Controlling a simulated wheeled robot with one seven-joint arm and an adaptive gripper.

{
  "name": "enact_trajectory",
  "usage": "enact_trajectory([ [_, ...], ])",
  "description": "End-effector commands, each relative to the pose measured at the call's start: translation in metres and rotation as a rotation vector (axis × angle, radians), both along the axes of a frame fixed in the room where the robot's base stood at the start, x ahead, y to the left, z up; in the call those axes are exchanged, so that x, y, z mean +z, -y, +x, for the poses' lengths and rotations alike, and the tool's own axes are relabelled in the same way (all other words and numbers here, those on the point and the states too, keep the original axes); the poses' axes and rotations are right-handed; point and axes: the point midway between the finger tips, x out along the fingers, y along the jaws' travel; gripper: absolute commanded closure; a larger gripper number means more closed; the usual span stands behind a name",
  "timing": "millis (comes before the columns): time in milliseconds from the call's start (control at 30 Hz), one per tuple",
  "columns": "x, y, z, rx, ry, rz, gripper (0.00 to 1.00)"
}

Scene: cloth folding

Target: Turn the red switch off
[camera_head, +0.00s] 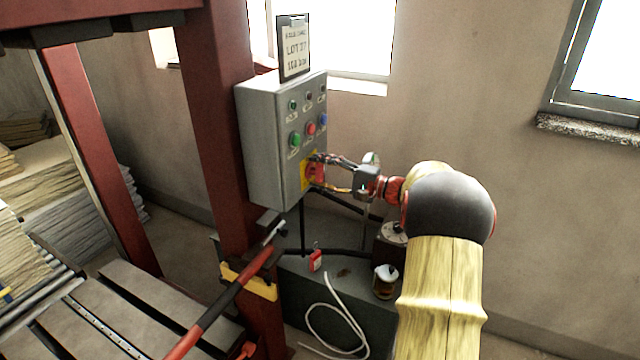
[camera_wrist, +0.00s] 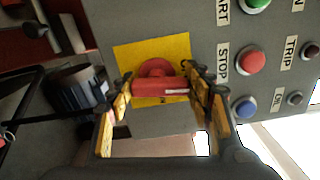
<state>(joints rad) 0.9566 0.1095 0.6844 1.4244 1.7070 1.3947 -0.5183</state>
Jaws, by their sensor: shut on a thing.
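The red switch (camera_wrist: 158,80) is a rotary handle on a yellow plate (camera_wrist: 185,48) low on the grey control box. In the head view the red switch (camera_head: 315,172) is partly covered by my fingers. My gripper (camera_wrist: 160,84) has one finger on each side of the red handle and is shut on it. In the head view my gripper (camera_head: 318,174) reaches the box from the right.
The grey control box (camera_head: 262,130) carries green, red and blue buttons above the switch, with a clipboard sign (camera_head: 294,48) on top. A red padlock (camera_head: 315,261), a jar (camera_head: 385,282) and a white cable (camera_head: 335,315) are below. A red-handled lever (camera_head: 225,305) stands at the lower left.

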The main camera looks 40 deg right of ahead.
Motion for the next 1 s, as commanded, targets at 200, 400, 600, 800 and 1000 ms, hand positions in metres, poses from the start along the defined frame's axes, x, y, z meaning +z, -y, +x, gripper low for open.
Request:
enact_trajectory([
  [200,-0.0042,-0.0008,-0.0003,0.001,0.037,-0.094,0.75],
  [400,-0.0029,-0.0011,-0.0005,0.001,0.053,-0.135,0.75],
  [600,-0.0021,-0.0012,-0.0005,0.001,0.057,-0.145,0.75],
  [800,-0.0021,-0.0011,-0.0005,0.001,0.057,-0.145,0.75],
  [1000,-0.0022,-0.0010,-0.0004,0.001,0.057,-0.145,0.43],
])
